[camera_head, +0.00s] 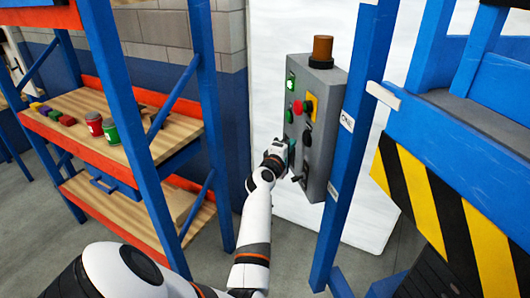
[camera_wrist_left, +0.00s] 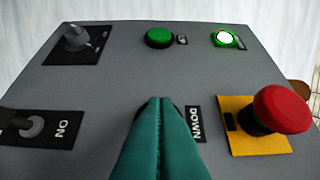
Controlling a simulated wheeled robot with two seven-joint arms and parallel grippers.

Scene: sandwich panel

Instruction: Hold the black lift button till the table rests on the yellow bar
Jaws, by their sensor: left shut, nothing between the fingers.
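The grey control box (camera_head: 328,120) is mounted on a blue post and also fills the left wrist view (camera_wrist_left: 90,100). My left gripper (camera_head: 288,147) is in front of its lower middle. In the left wrist view the shut teal fingers (camera_wrist_left: 161,104) point at the panel beside the DOWN label (camera_wrist_left: 195,124). Dark edges of a black button (camera_wrist_left: 141,107) show behind the fingertips, which hide most of it. I cannot tell whether they touch it. The lift table appears to be the blue structure (camera_head: 455,130) at the right. I cannot make out the yellow bar for certain. My right gripper is not in view.
A red stop knob (camera_wrist_left: 281,108), a green button (camera_wrist_left: 160,38), a lit green button (camera_wrist_left: 226,39) and two switches share the panel. A blue and orange shelf (camera_head: 95,100) stands left. A black-and-yellow striped panel (camera_head: 440,205) is at right.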

